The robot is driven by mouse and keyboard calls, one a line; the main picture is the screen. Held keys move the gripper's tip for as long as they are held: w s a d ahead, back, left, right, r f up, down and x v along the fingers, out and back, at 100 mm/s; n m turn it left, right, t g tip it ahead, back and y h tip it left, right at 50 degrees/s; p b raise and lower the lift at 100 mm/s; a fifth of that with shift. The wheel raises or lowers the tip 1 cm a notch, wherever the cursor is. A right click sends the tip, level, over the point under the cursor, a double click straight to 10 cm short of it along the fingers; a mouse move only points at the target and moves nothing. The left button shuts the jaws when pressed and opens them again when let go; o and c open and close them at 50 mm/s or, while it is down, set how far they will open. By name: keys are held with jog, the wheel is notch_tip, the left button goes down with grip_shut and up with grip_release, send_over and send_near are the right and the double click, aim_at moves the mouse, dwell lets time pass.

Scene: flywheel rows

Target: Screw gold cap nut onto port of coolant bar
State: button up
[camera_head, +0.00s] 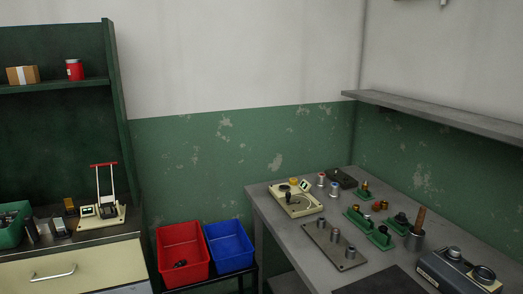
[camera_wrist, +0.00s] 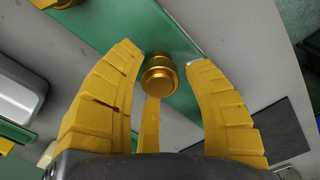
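In the wrist view a gold, round, stepped cap nut (camera_wrist: 160,75) sits over a green base (camera_wrist: 110,25). My gripper (camera_wrist: 165,62) has yellow fingers spread on either side of the nut, with a visible gap on both sides. A narrower yellow finger-like part lies just below the nut. My gripper does not show in the head view. There, small gold and orange fittings (camera_head: 365,193) stand on green holders (camera_head: 358,218) on the right table. I cannot tell for certain which piece is the coolant bar or its port.
The grey table (camera_head: 330,275) also bears a steel plate with posts (camera_head: 335,245), a cream fixture (camera_head: 297,202), a dark cylinder with a brown handle (camera_head: 416,230) and a grey machine (camera_head: 458,270). Red (camera_head: 182,250) and blue (camera_head: 229,245) bins stand left of it. A shelf (camera_head: 440,113) hangs above.

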jog(key=c, duration=0.8)
jog(key=shift+m, duration=2.5)
jog(key=m, duration=0.5)
jog(key=shift+f, duration=0.1)
jog(key=shift+m+b, duration=0.3)
jog(key=shift+m, duration=0.2)
jog(key=m, duration=0.4)
